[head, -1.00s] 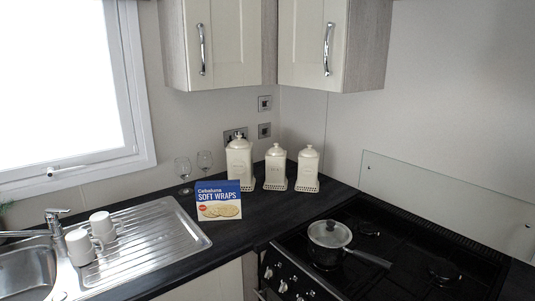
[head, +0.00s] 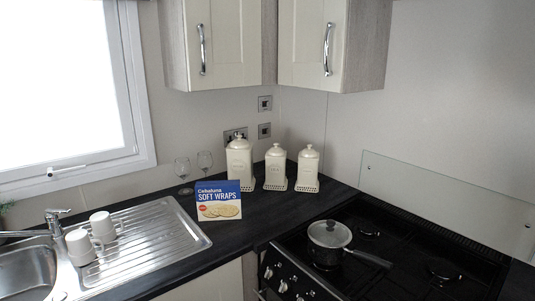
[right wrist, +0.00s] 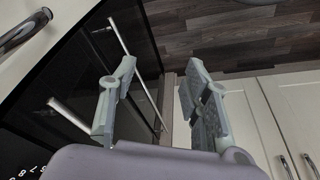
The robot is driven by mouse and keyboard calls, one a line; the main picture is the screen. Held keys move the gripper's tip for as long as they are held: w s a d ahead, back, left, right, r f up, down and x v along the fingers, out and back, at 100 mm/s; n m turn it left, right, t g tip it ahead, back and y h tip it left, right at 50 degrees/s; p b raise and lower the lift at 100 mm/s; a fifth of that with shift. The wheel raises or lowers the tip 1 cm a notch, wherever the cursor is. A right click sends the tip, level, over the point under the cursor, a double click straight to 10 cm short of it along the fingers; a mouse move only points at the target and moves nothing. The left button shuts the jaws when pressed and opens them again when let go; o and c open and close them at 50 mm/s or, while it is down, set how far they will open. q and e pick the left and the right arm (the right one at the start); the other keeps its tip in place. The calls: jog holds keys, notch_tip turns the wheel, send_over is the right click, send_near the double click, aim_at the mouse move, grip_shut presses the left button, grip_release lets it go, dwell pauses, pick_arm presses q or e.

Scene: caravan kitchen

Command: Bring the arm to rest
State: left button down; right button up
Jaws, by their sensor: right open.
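My right gripper (right wrist: 160,88) shows in the right wrist view, its two fingers apart with nothing between them. It hangs in front of the oven front (right wrist: 80,75) with its bar handles and beside cream cupboard doors (right wrist: 265,105). The wood-look floor (right wrist: 230,35) lies beyond it. Neither gripper nor arm shows in the head view. My left gripper is out of view.
In the head view, a lidded pot (head: 329,240) sits on the hob (head: 400,235). A soft wraps box (head: 218,201), several cream canisters (head: 277,168) and two glasses (head: 183,168) stand on the dark counter (head: 225,238). Two white mugs (head: 103,226) are by the sink (head: 25,270).

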notch_tip(320, 180, down, 13)
jog(key=s, duration=0.3)
jog(key=s+d+f+g, duration=0.1)
jog(key=s+d+f, duration=0.2)
jog(key=s+f, duration=1.3)
jog(key=shift+f+g, duration=0.4)
jog(key=shift+f, duration=0.2)
